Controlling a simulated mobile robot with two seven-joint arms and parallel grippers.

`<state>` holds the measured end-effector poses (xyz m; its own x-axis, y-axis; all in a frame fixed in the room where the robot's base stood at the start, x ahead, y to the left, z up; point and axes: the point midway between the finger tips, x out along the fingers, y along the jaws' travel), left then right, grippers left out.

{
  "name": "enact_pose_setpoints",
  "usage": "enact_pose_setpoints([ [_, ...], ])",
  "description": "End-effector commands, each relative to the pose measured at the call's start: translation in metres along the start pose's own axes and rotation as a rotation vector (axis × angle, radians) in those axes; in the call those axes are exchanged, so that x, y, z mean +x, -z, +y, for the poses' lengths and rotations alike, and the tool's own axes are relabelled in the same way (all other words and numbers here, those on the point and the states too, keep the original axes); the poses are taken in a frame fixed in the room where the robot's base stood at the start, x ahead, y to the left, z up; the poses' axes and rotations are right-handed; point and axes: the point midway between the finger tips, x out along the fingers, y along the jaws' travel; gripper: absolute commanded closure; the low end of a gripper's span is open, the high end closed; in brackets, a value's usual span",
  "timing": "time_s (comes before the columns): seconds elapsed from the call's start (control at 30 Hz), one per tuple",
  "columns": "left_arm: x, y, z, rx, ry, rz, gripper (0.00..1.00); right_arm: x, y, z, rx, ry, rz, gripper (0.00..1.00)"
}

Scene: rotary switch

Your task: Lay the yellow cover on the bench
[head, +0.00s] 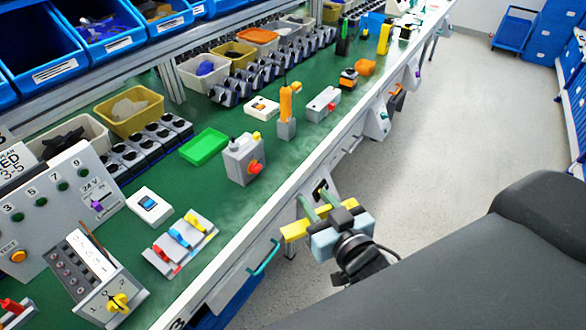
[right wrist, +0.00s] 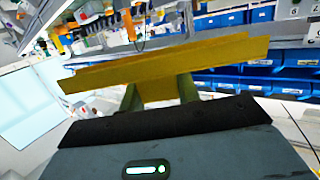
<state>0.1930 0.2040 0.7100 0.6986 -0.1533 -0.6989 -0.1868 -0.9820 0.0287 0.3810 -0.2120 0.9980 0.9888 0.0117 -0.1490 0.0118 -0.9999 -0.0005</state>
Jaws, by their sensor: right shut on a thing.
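The yellow cover (head: 294,232) is in my right gripper (head: 318,208), beyond the front edge of the green-topped bench (head: 225,215) and over the floor side. In the right wrist view the yellow cover (right wrist: 165,66) spans the picture as a long tilted piece, with a part between the two green fingers of my right gripper (right wrist: 160,92). The fingers are shut on it. The cover is clear of the bench top in the head view. My left gripper is not in view.
A rotary switch box (head: 97,283) with a yellow knob stands at the bench's near left. A tray of coloured parts (head: 181,243), a grey box with a red button (head: 243,160) and a green tray (head: 204,146) stand along the bench. Small bare green patches lie between them.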

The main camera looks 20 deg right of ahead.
Motion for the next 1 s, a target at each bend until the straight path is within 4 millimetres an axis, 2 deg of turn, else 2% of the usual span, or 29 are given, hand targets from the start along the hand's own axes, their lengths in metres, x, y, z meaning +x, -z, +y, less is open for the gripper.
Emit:
enact_pose_setpoints([
  [0.17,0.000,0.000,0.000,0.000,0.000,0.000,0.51,0.004,0.016,-0.019,-0.018,0.092,0.007,0.90],
  [0.6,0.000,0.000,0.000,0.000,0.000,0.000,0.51,0.017,0.066,-0.088,-0.066,0.417,0.006,0.90],
  [1.0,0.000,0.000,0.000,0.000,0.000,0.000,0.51,0.024,0.097,-0.134,-0.096,0.632,0.003,0.90],
])
